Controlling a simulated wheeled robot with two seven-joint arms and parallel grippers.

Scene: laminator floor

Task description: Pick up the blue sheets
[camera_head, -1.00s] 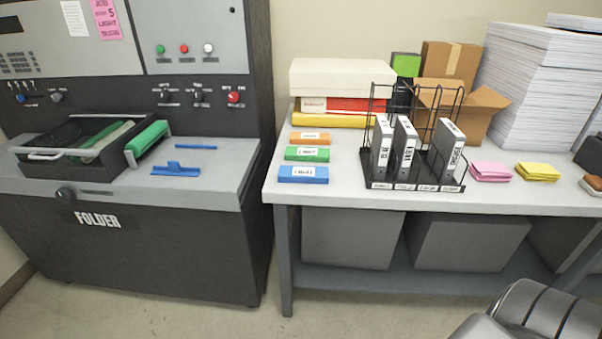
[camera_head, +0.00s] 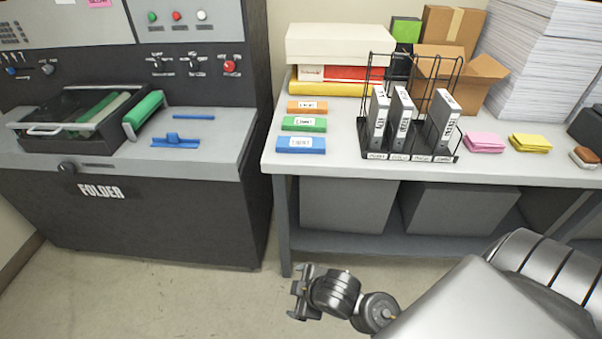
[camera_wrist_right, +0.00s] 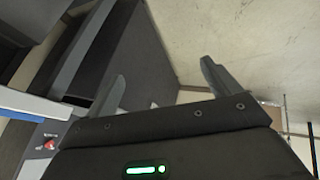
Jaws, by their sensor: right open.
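The blue sheets (camera_head: 301,145) are a flat blue stack with a white label, lying at the front left corner of the table (camera_head: 340,168). Green sheets (camera_head: 304,123) lie just behind them and orange sheets (camera_head: 307,106) behind those. My right gripper (camera_head: 297,295) is below and in front of the table's front left corner, apart from the blue sheets. Its two spread fingers (camera_wrist_right: 163,82) show in the right wrist view with nothing between them. I cannot make out the blue sheets in that view. My left gripper is not in view.
A black wire rack (camera_head: 413,150) with grey binders stands right of the sheets. Pink sheets (camera_head: 484,142) and yellow sheets (camera_head: 530,142) lie further right. The folder machine (camera_head: 130,215) stands left, a narrow gap from the table. Grey bins sit under the table.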

